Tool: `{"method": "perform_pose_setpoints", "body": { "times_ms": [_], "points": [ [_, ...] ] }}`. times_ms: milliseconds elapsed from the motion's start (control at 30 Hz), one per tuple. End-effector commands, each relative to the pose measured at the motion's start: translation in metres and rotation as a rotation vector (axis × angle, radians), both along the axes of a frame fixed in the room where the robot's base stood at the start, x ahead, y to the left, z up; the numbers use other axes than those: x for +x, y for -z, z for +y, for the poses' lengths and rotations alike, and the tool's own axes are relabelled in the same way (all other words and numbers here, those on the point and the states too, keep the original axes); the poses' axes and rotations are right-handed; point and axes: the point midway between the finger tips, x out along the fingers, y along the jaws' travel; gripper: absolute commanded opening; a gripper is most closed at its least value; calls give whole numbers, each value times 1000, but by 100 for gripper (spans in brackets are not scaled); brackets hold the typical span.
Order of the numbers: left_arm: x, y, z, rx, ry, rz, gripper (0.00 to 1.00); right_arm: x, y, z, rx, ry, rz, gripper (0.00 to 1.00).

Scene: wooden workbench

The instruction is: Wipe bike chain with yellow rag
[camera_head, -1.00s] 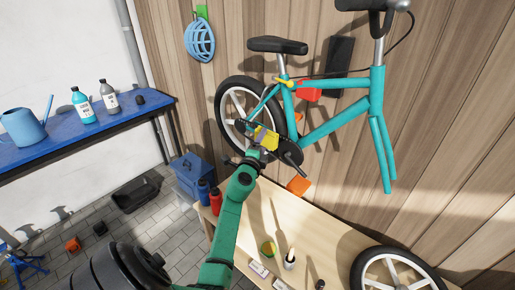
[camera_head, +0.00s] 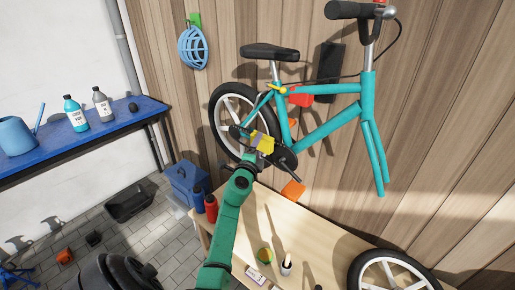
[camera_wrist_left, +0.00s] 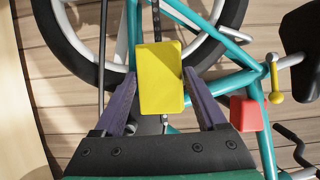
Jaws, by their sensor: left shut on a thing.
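The teal bike (camera_head: 340,125) is held up in front of the wooden wall, with its rear wheel (camera_head: 222,108) on and its front wheel off. The yellow rag (camera_head: 262,143) is at the chain area, between the rear wheel and the crank (camera_head: 288,160). My left gripper (camera_head: 258,150) is shut on the rag, which shows as a yellow block (camera_wrist_left: 160,78) between the purple fingers in the left wrist view. My right gripper is not in view.
The loose front wheel (camera_head: 392,275) lies at the front right of the wooden workbench (camera_head: 310,225). A blue shelf (camera_head: 70,140) is at left.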

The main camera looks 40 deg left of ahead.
Motion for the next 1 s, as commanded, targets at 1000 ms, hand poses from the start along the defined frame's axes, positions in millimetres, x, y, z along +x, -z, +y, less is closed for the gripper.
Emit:
{"method": "perform_pose_setpoints", "body": {
  "times_ms": [1000],
  "points": [
    [7,0,36,1,0,0,29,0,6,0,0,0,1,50]
  ]
}}
